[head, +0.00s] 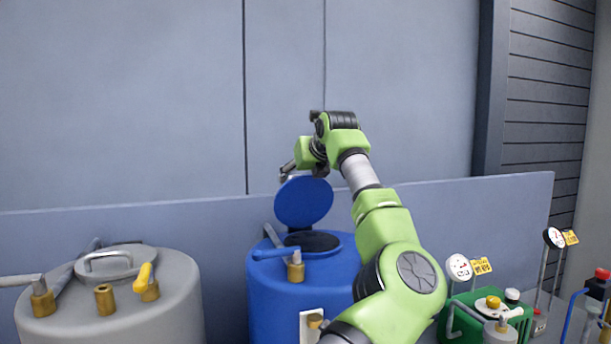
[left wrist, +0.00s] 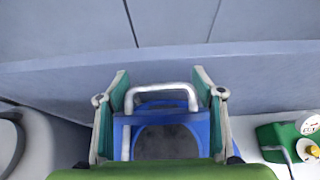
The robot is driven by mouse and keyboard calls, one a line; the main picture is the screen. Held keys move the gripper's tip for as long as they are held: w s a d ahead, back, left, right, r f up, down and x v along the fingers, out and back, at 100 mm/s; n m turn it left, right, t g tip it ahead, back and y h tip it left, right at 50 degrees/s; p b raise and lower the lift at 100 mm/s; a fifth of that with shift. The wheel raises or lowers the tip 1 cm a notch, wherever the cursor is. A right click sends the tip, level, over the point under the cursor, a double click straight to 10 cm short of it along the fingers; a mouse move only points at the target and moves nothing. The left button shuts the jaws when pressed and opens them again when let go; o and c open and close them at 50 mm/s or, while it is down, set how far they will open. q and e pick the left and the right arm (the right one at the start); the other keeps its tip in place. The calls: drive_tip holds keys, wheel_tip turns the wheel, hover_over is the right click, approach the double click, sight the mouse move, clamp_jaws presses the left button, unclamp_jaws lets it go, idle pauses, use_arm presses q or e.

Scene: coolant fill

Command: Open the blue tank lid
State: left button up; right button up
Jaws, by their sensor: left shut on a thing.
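The blue tank (head: 268,297) stands in the middle of the head view. Its round blue lid (head: 303,203) is swung up, nearly upright, above the dark round opening (head: 313,241) in the tank top. My left gripper (head: 288,170) is at the raised lid's upper edge, partly hidden by the lid and my arm. In the left wrist view, my left gripper's fingers (left wrist: 160,76) stand on either side of the lid's grey handle (left wrist: 160,87) and are shut on it. Blue surface and a dark area (left wrist: 167,142) show below the handle. My right gripper is not in view.
A grey tank (head: 110,310) with its lid down and brass fittings stands at left. A green unit (head: 460,322) with gauges is at right. A low blue-grey panel (head: 440,205) runs behind the tanks. My arm crosses in front of the blue tank's right side.

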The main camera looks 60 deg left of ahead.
use_arm(q)
drive_tip(key=shift+w+a+f, duration=0.1)
drive_tip(key=shift+a+f, duration=0.05)
drive_tip(key=shift+a, duration=0.15)
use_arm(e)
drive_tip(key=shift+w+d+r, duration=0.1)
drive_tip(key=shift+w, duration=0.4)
use_arm(q)
drive_tip(key=o, duration=1.3)
drive_tip(key=v, duration=1)
drive_tip(key=shift+d+r, duration=0.25)
drive_tip(key=shift+d, duration=0.15)
